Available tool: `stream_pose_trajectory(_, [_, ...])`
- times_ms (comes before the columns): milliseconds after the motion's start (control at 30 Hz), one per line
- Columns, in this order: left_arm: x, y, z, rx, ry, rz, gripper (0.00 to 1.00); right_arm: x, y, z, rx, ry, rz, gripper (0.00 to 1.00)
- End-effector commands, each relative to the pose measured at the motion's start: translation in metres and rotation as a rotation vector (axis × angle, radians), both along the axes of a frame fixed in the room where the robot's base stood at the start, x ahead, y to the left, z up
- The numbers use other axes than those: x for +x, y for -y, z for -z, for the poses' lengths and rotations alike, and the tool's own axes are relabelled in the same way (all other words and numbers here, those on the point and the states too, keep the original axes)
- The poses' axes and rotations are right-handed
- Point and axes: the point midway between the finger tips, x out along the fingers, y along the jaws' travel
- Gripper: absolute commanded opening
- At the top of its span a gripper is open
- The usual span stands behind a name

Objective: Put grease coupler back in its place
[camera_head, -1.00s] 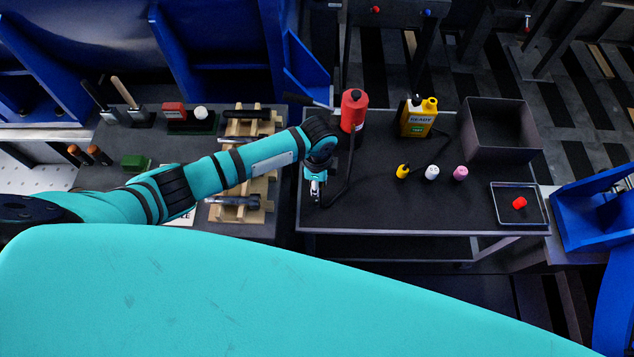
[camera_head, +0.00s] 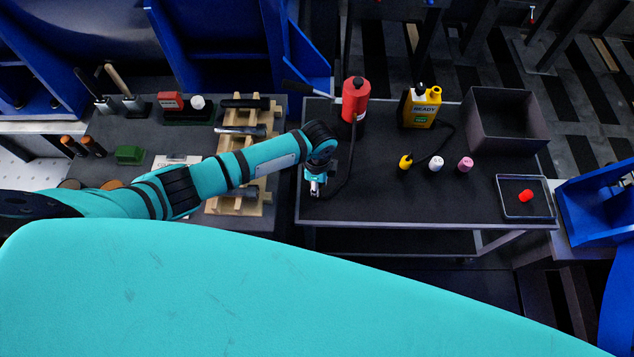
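My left gripper (camera_head: 315,188) hangs over the left part of the dark cart top, small and seen from above. A black hose (camera_head: 347,165) runs from the red grease canister (camera_head: 355,99) and curves down to beside this gripper. A small pale metallic piece shows at the fingertips, but I cannot tell whether it is the grease coupler on the hose end or part of the gripper. Whether the fingers are open or shut is too small to see. My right gripper is not in view.
On the cart (camera_head: 400,205) stand a yellow jug (camera_head: 421,108), a dark open bin (camera_head: 505,122), small yellow, white and pink bottles (camera_head: 436,163), and a tray (camera_head: 510,211) with a red piece (camera_head: 526,196). A wooden rack (camera_head: 212,170) lies under my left arm. The cart's front middle is clear.

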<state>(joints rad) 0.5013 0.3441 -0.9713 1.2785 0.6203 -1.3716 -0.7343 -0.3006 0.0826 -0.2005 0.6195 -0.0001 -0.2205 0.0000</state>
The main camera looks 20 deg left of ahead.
Motion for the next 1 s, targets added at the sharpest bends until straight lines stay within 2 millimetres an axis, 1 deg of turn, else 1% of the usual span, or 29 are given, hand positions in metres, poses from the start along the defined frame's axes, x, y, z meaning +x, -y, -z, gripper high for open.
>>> stream_pose_trajectory(400, [0.0001,0.0001,-0.0009,0.0,0.0,0.0,0.0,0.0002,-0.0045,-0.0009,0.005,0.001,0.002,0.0])
stream_pose_trajectory(633, [-0.0002,0.0001,-0.0014,0.0,0.001,0.003,0.0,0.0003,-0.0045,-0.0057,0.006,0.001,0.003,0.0])
stream_pose_trajectory(1000, [0.0,0.0,-0.0005,0.0,0.002,0.004,0.0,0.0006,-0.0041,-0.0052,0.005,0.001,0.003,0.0])
